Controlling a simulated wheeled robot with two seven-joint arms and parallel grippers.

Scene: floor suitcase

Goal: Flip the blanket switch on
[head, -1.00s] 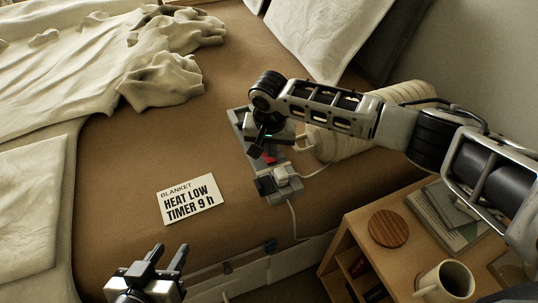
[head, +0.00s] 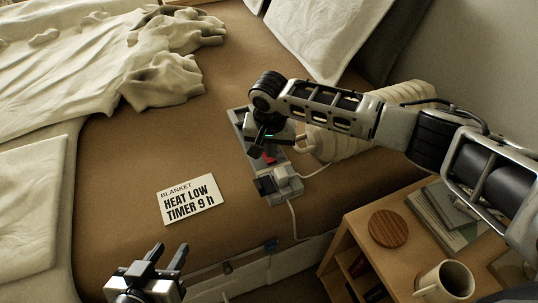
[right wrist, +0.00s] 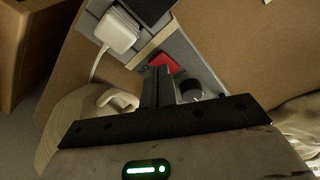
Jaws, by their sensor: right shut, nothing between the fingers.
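A long grey control strip (head: 241,121) lies on the brown mattress and also shows in the right wrist view (right wrist: 198,62). A red rocker switch (head: 270,158) is set in it; it also appears in the right wrist view (right wrist: 164,63). My right gripper (head: 258,148) is shut and empty, pointing down at the strip. In the right wrist view its fingertips (right wrist: 158,72) are right beside the red switch and partly cover it; I cannot tell whether they touch. My left gripper (head: 170,250) is open and empty at the bed's front edge.
A card (head: 189,200) reads "BLANKET HEAT LOW TIMER 9 h". A white plug (head: 286,174) with a cord sits at the strip's near end. A black knob (right wrist: 190,89) stands beside my right fingers. A nightstand with a mug (head: 444,282) and coaster (head: 388,228) is at right.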

